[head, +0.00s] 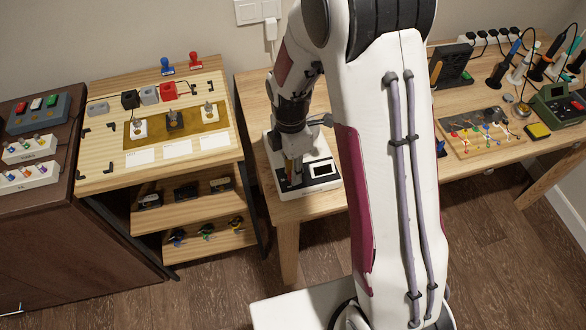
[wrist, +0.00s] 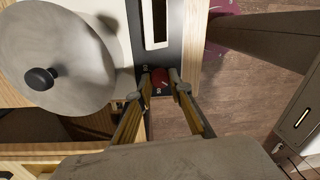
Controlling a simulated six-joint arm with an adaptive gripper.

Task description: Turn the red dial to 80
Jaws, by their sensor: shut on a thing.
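The red dial (wrist: 160,78) shows in the wrist view, on the dark front panel of a white device (wrist: 124,20). A pale mark is on the dial, and small labels lie around it, too small to read surely. My gripper (wrist: 160,82) is shut on the dial, with one fingertip at each side. In the head view the device (head: 327,184) stands on the wooden table, and my gripper (head: 291,176) points down at its front panel. The dial is hidden there by my gripper.
A round grey lid-like disc with a black knob (wrist: 40,78) is left of the dial in the wrist view. A workbench board (head: 484,132) with wiring and soldering tools stands at the right. A wooden stand (head: 105,180) with switches and stamps stands left. The device is near the table's front edge.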

